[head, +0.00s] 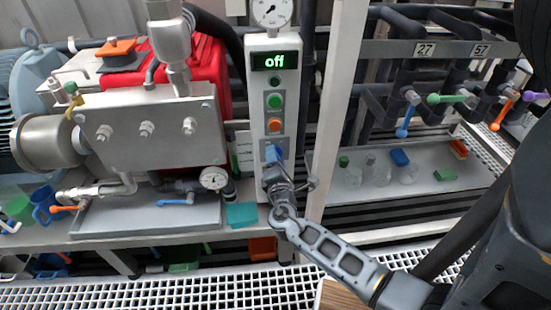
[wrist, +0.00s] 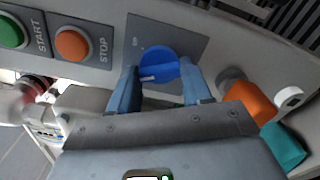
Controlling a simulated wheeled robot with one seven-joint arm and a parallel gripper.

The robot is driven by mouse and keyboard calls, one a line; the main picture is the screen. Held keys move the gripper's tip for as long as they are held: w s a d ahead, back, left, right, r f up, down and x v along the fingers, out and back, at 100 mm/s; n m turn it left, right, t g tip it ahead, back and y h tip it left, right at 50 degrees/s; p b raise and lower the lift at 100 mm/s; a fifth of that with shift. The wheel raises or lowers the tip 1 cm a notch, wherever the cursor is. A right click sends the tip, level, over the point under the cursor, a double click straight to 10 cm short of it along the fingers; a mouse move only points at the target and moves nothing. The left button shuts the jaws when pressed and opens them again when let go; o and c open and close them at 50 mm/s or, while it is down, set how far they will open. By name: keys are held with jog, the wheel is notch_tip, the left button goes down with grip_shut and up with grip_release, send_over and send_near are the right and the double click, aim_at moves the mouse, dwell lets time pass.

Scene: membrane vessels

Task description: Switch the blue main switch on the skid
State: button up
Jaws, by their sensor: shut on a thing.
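The blue main switch (wrist: 158,64) is a round knob with a white mark on a grey plate, low on the light control panel (head: 258,100). In the head view my gripper (head: 275,162) is at the panel and mostly covers the switch. In the wrist view the blue fingers of my gripper (wrist: 161,82) stand to the left and right of the knob and are shut on it. The display (head: 275,61) at the top of the panel reads "off" in green.
A green start button (head: 274,101) and an orange stop button (head: 275,126) sit above the switch. A white post (head: 332,110) stands just right of the panel. A pressure gauge (head: 214,178) and a teal block (head: 242,214) are at its lower left.

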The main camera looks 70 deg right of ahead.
jog(key=shift+a+f+n, duration=0.1)
jog(key=shift+n, duration=0.5)
jog(key=o, duration=1.1)
jog(key=shift+c, duration=0.2)
jog(key=v, duration=0.7)
jog(key=shift+s+a, duration=0.15)
jog(key=shift+a, duration=0.15)
